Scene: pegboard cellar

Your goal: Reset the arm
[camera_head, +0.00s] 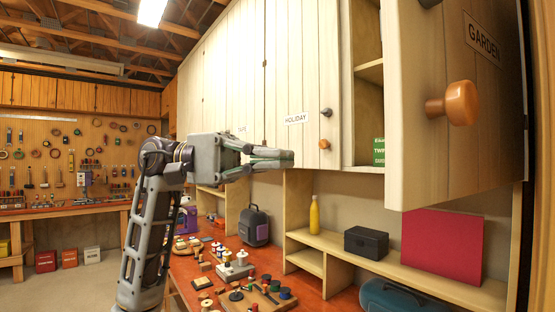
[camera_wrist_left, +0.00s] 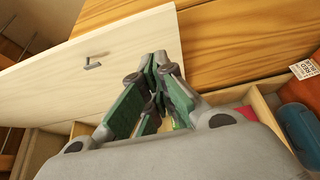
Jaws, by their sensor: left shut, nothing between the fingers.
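My left gripper (camera_head: 284,159) is raised at the middle of the head view, its arm coming up from the lower left. Its fingers are together and point right, in front of the lower part of the cabinet doors, with nothing held. In the left wrist view the gripper (camera_wrist_left: 158,62) shows with its green-padded fingers closed together. A pale cabinet door (camera_wrist_left: 60,85) with a small handle (camera_wrist_left: 92,64) lies beyond the fingers there. My right gripper does not show.
The GARDEN door (camera_head: 430,100) stands open at the right, with a round wooden knob (camera_head: 462,103). The HOLIDAY door (camera_head: 300,80) is beside the open compartment. Below, a red bench (camera_head: 310,302) holds small parts, a yellow bottle (camera_head: 314,215) and a black box (camera_head: 366,242) stand on a shelf.

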